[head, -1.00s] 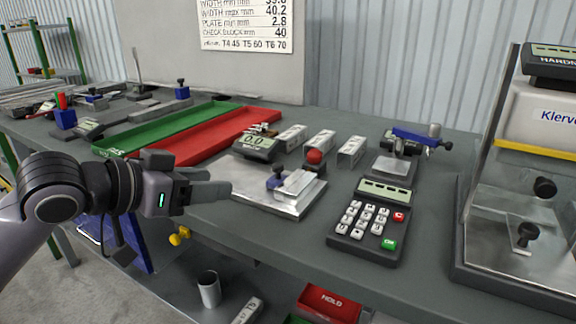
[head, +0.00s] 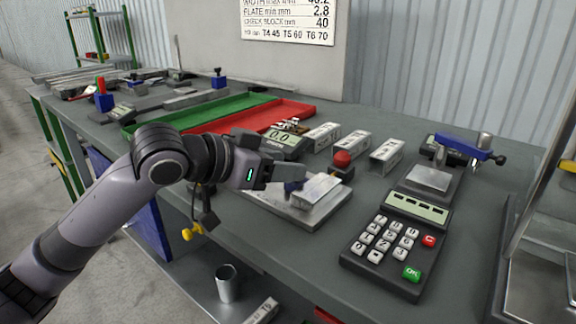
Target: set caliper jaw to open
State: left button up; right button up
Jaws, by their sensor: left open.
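A bench caliper fixture stands on the table, with a flat steel base plate (head: 318,217), a grey display (head: 281,141) reading 0.0 and a red ball knob (head: 342,159). A bright metal block (head: 317,191) lies on the plate, with a small blue part (head: 293,187) at its left. I cannot tell whether the caliper jaw is open or closed. My left gripper (head: 290,172) is open, at the left side of the fixture by the blue part. It partly hides the plate and the display's lower left. I cannot tell whether it touches the blue part.
Several metal channel pieces (head: 387,156) stand behind the fixture. A keypad (head: 388,244) and a device with a blue clamp (head: 460,146) are at the right. Green (head: 200,118) and red (head: 285,108) trays lie behind my left arm. A metal cup (head: 228,284) is below.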

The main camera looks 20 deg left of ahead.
pick_arm(q)
jog(key=shift+x, duration=0.9)
pick_arm(e)
jog(key=shift+w, duration=0.1)
